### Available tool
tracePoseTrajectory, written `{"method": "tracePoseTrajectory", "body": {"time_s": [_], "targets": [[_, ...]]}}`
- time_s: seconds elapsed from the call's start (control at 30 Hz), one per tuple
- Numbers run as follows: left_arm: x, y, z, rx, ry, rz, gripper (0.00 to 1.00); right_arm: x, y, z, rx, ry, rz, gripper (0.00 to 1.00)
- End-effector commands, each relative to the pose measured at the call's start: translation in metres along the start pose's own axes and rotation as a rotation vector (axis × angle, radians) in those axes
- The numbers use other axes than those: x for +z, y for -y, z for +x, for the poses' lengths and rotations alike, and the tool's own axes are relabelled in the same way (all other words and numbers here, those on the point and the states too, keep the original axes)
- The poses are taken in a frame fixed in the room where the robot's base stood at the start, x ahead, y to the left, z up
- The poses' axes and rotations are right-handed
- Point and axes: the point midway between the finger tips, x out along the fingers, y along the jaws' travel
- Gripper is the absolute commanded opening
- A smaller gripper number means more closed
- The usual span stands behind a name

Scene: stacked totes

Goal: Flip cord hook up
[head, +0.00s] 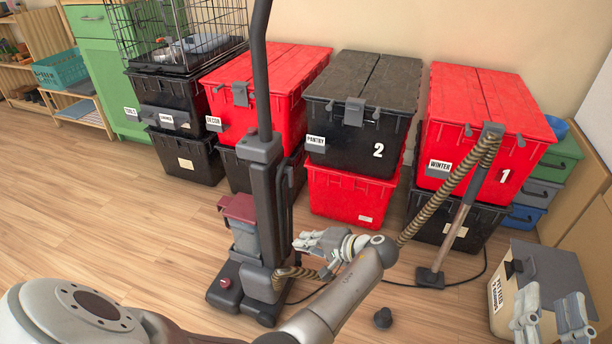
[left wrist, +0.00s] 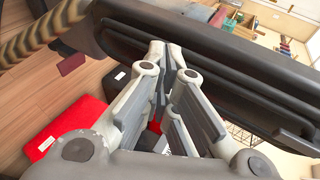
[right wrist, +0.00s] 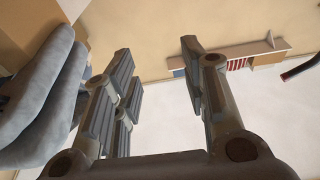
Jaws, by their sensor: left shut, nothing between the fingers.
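A dark upright vacuum cleaner (head: 262,190) stands on the wood floor, its long handle rising out of the top of the head view. Its dark body also runs across the left wrist view (left wrist: 240,75). I cannot pick out the cord hook or its position for sure. My left gripper (head: 304,241) is shut and empty, just right of the vacuum's lower body. Its fingertips (left wrist: 172,58) reach close to the dark body; I cannot tell whether they touch. My right gripper (head: 551,300) is open and empty at the lower right, far from the vacuum; its fingers are spread in the right wrist view (right wrist: 160,65).
A ribbed hose (head: 445,192) runs from the vacuum to a wand (head: 462,210) leaning on stacked red and black totes (head: 480,120). A beige bin (head: 515,290) stands lower right. Floor at left is clear.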

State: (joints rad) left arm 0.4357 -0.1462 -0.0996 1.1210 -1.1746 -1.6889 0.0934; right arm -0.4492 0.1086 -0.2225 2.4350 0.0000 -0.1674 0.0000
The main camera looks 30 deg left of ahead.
Motion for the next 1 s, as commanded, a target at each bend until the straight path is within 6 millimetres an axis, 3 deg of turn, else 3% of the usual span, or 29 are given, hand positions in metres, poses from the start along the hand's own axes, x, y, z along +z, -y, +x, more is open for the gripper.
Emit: {"method": "tracePoseTrajectory", "body": {"time_s": [0.2,0.43,0.63,1.0], "targets": [[-0.053,0.049,-0.041,-0.208,-0.025,0.025,0.0,-0.06,0.006,-0.002,-0.014,-0.272,0.01,0.4],[-0.091,0.093,-0.085,-0.394,-0.064,0.044,0.0,-0.107,0.01,-0.016,-0.024,-0.502,0.02,0.4],[-0.105,0.111,-0.104,-0.472,-0.085,0.049,0.0,-0.124,0.012,-0.025,-0.027,-0.594,0.025,0.4],[-0.106,0.114,-0.107,-0.482,-0.088,0.05,0.0,-0.127,0.012,-0.026,-0.027,-0.605,0.026,0.4]]}}
